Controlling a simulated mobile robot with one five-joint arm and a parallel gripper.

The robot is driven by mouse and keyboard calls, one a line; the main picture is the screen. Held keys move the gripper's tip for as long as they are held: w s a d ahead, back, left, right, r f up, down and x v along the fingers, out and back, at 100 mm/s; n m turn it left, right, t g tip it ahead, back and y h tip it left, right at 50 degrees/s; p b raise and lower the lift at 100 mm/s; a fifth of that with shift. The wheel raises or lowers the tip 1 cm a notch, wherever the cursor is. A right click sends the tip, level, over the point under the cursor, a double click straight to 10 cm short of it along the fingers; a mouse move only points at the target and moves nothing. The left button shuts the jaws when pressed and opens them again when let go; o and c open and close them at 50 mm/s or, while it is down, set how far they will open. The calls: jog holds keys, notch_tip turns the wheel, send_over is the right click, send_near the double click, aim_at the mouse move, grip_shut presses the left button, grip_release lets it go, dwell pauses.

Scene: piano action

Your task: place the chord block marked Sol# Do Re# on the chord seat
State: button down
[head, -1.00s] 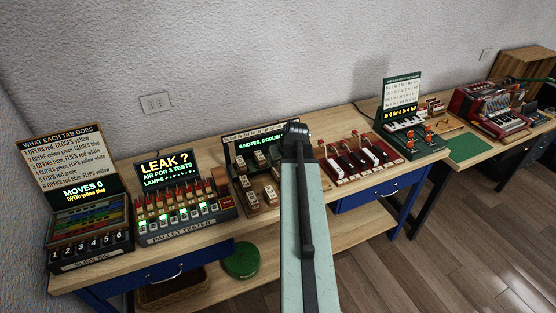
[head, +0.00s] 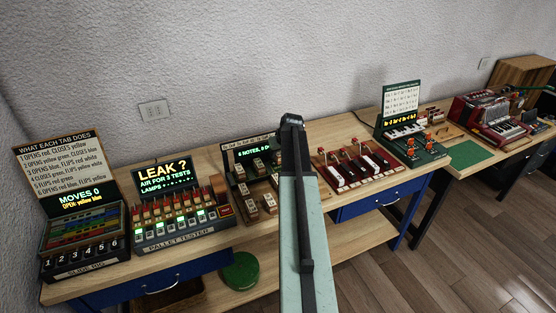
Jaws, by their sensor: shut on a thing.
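A dark green stand with a lit sign reading "6 NOTES, 9 D…" (head: 252,149) is on the bench at centre, partly hidden behind my arm. Several small wooden blocks stand at it, among them one at the front left (head: 251,214) and one at the front right (head: 270,203). Their markings are too small to read, so I cannot tell which is Sol# Do Re#. I cannot make out the chord seat for certain. My arm rises through the middle of the head view, and my gripper and whatever it holds are hidden.
A slide rig (head: 84,220) and a pallet tester (head: 182,215) stand to the left. A red lever box (head: 358,168) and a green keyboard stand (head: 410,130) stand to the right. A green mat (head: 470,156) lies clear on the far bench. A green round object (head: 240,271) is on the lower shelf.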

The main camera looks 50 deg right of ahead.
aim_at(278, 159)
jog(key=shift+w+d+f+b, duration=0.15)
jog(key=shift+f+b, duration=0.85)
jog(key=shift+b, duration=0.05)
jog(key=shift+w+d+f+b, duration=0.1)
jog(key=shift+d+f+b, duration=0.05)
jog(key=shift+f+b, duration=0.85)
jog(key=c, duration=1.1)
grip_release()
jog(key=shift+r, duration=0.1)
jog(key=shift+r+p, duration=0.2)
jog(key=shift+p, duration=0.15)
jog(key=p+v, duration=1)
jog(key=v, duration=0.2)
jog(key=shift+f, duration=0.1)
jog(key=shift+a, duration=0.1)
